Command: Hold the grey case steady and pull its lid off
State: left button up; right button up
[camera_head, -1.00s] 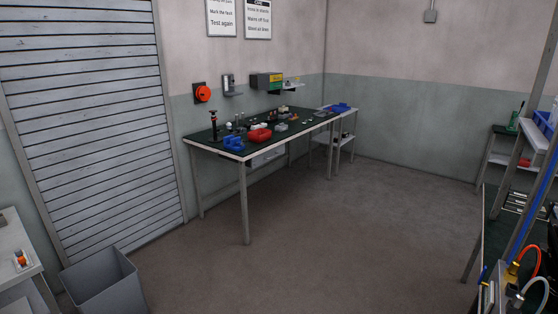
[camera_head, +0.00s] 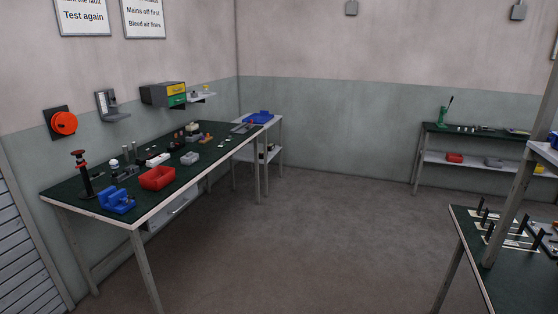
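Neither of my grippers is in the head view. A small grey box-like thing (camera_head: 190,158) lies on the dark top of the long workbench (camera_head: 215,150) at the left. I cannot tell at this distance whether it is the grey case or whether it has a lid. Another greyish item (camera_head: 494,162) sits on the lower shelf of the far bench at the right, also too small to make out.
A nearer bench (camera_head: 515,285) with black pegs stands at the lower right. The floor (camera_head: 310,240) between the benches is clear.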

aim_at(193, 159)
jog(key=i+u, duration=0.1)
jog(key=i, duration=0.75)
jog(key=i+u, duration=0.1)
jog(key=i, duration=0.7)
jog(key=i+l+u, duration=0.15)
jog(key=i, duration=0.7)
jog(key=i+l+u, duration=0.15)
jog(key=i+u, duration=0.25)
jog(key=i+l+u, duration=0.3)
jog(key=i+u, duration=0.15)
jog(key=i+l+u, duration=0.4)
jog(key=i+l, duration=0.1)
